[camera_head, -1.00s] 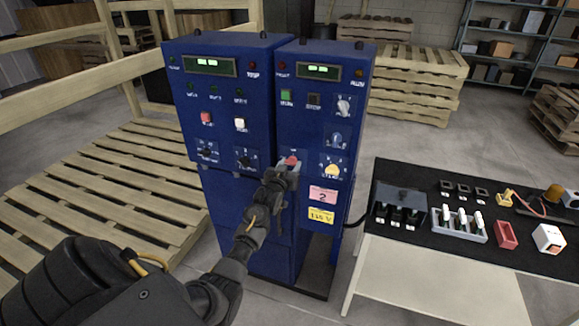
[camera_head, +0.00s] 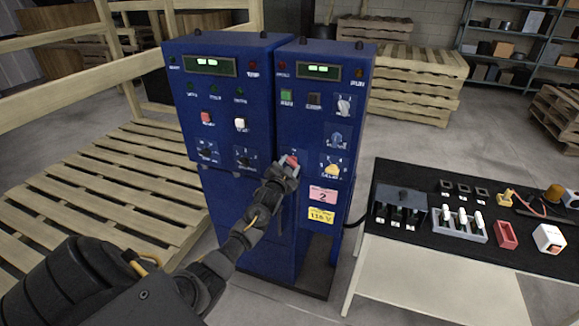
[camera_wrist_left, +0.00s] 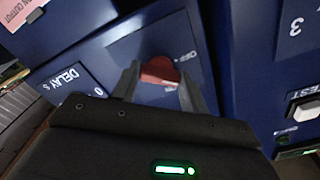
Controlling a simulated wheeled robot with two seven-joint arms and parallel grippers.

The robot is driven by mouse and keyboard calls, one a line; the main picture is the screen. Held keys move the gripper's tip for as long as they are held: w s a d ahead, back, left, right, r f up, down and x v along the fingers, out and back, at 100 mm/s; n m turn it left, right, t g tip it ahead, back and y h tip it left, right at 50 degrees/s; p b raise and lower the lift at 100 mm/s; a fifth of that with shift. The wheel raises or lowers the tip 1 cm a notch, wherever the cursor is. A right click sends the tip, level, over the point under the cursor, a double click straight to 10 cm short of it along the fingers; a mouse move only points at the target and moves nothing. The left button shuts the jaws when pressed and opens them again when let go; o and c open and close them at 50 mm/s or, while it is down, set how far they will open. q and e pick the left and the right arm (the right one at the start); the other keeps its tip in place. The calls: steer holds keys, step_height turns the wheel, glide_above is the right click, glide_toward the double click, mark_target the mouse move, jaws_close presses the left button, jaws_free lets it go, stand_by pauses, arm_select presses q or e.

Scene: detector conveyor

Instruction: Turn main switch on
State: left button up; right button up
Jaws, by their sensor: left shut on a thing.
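The main switch is a red rotary knob (camera_head: 291,160) on the lower left of the right blue cabinet's front. It also shows in the left wrist view (camera_wrist_left: 160,72), on a dark blue plate with small white lettering, partly hidden behind the fingers. My left gripper (camera_head: 290,167) is at the cabinet front, its fingers on either side of the knob. In the wrist view, the left gripper (camera_wrist_left: 161,88) is shut on the red knob, one finger at each side. My right gripper is not in view.
A yellow delay knob (camera_head: 332,170) sits just right of the switch, above a pink label (camera_head: 323,196). The left cabinet (camera_head: 228,100) stands close beside. A black-topped table (camera_head: 440,252) with small parts is at right. Wooden pallets (camera_head: 110,190) lie at left.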

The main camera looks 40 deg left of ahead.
arm_select(q)
steer(key=m, duration=0.5)
steer(key=shift+m, duration=0.4)
steer(key=m, duration=0.4)
steer(key=shift+m+p, duration=0.3)
steer(key=shift+p, duration=0.05)
steer(key=shift+m, duration=0.3)
steer(key=o, duration=1)
